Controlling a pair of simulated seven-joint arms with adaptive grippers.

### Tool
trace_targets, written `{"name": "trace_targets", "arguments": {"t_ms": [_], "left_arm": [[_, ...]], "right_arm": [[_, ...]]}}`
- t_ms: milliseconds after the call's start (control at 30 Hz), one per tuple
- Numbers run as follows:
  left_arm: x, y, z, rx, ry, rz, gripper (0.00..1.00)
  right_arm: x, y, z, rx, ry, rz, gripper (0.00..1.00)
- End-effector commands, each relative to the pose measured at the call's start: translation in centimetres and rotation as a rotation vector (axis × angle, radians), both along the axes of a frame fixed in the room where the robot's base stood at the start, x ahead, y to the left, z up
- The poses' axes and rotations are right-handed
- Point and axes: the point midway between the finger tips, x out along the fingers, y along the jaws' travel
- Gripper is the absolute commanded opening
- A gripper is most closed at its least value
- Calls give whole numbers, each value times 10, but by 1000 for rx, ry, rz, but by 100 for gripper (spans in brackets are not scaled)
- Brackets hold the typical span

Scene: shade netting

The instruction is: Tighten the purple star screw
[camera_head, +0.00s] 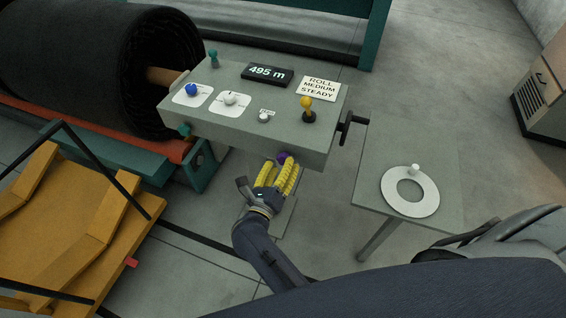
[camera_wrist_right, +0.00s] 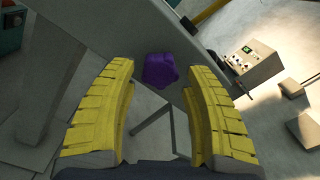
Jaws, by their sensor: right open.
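The purple star screw (camera_head: 284,158) sits on the front face of the grey control box (camera_head: 250,138), near its lower edge. It also shows in the right wrist view (camera_wrist_right: 160,71), where its lobed head stands out from the grey panel. My right gripper (camera_head: 280,168) has yellow ribbed fingers and is just in front of the screw. In the wrist view the fingers are open, one on each side of the purple head, with visible gaps. I cannot tell how deep the screw lies between the fingertips. My left gripper is not in view.
The box top carries a "495 m" display (camera_head: 267,74), a blue knob (camera_head: 191,90), a white knob (camera_head: 231,98) and a yellow-topped lever (camera_head: 307,108). A black crank (camera_head: 350,122) sticks out at right. A side table (camera_head: 443,160) bears a white ring (camera_head: 428,201). A black netting roll (camera_head: 95,65) is at left.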

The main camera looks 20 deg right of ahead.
Motion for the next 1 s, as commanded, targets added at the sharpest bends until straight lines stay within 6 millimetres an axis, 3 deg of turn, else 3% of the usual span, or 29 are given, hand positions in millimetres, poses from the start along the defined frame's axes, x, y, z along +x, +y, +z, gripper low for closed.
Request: {"name": "trace_targets", "arguments": {"t_ms": [1000], "left_arm": [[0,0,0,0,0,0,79]], "right_arm": [[21,-17,0,1,-2,1,49]]}}
